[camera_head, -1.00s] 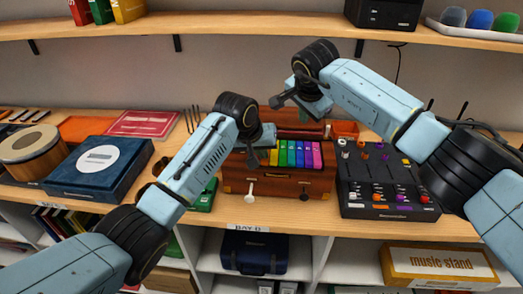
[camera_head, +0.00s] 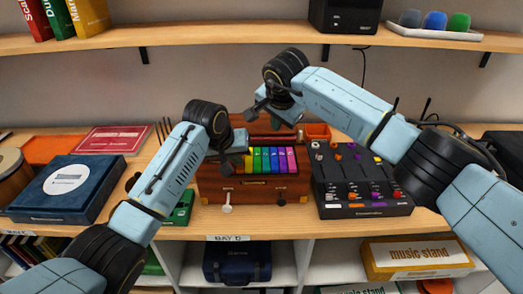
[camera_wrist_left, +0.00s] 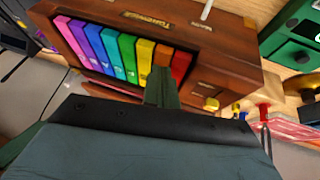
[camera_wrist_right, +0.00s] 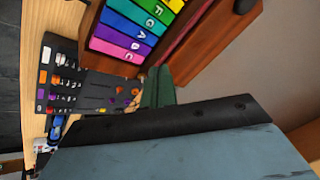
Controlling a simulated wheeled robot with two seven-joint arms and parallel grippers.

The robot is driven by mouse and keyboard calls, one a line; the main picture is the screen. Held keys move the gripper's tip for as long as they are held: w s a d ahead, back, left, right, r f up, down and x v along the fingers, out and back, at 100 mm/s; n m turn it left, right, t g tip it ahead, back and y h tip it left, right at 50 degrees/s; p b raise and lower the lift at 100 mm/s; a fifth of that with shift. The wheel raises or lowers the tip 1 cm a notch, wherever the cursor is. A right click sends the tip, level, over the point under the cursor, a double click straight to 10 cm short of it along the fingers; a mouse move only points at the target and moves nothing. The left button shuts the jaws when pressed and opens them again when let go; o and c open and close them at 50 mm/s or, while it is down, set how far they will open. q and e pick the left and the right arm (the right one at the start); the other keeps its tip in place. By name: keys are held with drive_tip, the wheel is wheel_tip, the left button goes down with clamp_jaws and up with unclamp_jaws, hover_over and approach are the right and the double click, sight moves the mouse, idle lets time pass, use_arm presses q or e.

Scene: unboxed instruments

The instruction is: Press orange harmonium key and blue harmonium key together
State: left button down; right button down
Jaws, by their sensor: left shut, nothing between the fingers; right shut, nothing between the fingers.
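The harmonium (camera_head: 253,190) is a brown wooden box with a row of rainbow keys. The blue key (camera_head: 274,160) shows in the head view, where my left gripper hides the orange end of the row. The orange key (camera_wrist_left: 162,54) and the blue key (camera_wrist_left: 97,47) show in the left wrist view. My left gripper (camera_head: 228,168) is shut and empty, its tips close by the orange and yellow keys; contact cannot be told. My right gripper (camera_head: 250,112) is shut and empty, higher up and behind the keys. The right wrist view shows the blue key (camera_wrist_right: 134,23) beyond its tips.
A black mixer (camera_head: 365,190) stands close to the harmonium's right. A green box (camera_head: 180,208) and a dark blue case (camera_head: 68,188) lie to the left. An orange bin (camera_head: 318,132) sits behind. A shelf (camera_head: 220,32) runs above.

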drive_tip(key=s+d+f+n+y, duration=0.1)
drive_tip(key=s+f+n+y, duration=0.1)
drive_tip(key=s+f+n, duration=0.3)
drive_tip(key=shift+s+d+f+n+g, duration=0.3)
drive_tip(key=shift+n+g, duration=0.1)
drive_tip(key=shift+n, duration=1.4)
drive_tip(key=shift+w+a+f, duration=0.1)
drive_tip(key=shift+f, duration=0.1)
idle(0.6)
